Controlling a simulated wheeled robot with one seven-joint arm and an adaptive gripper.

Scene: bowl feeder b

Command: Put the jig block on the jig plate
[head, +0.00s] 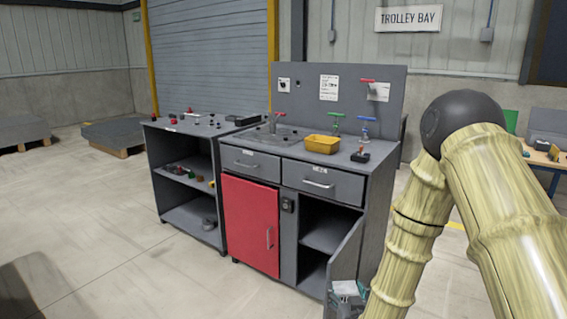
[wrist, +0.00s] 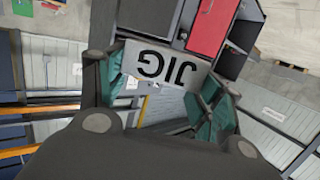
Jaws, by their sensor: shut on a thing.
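My gripper (head: 346,296) is low at the bottom of the head view, in front of the bench's open lower compartment. Its teal-padded fingers are shut on the jig block (wrist: 165,66), a light grey block with "JIG" on its face, upside down in the wrist view. The block (head: 345,287) also shows small between the fingers in the head view. It is held in the air, clear of the bench top. I cannot pick out the jig plate for certain in either view.
The grey workbench (head: 262,147) carries a yellow bin (head: 322,144), small coloured-handled fittings and a small black item (head: 360,157). Below are a red door (head: 250,226) and an open grey door (head: 346,250) near my gripper. A lower shelf unit (head: 190,128) adjoins at left.

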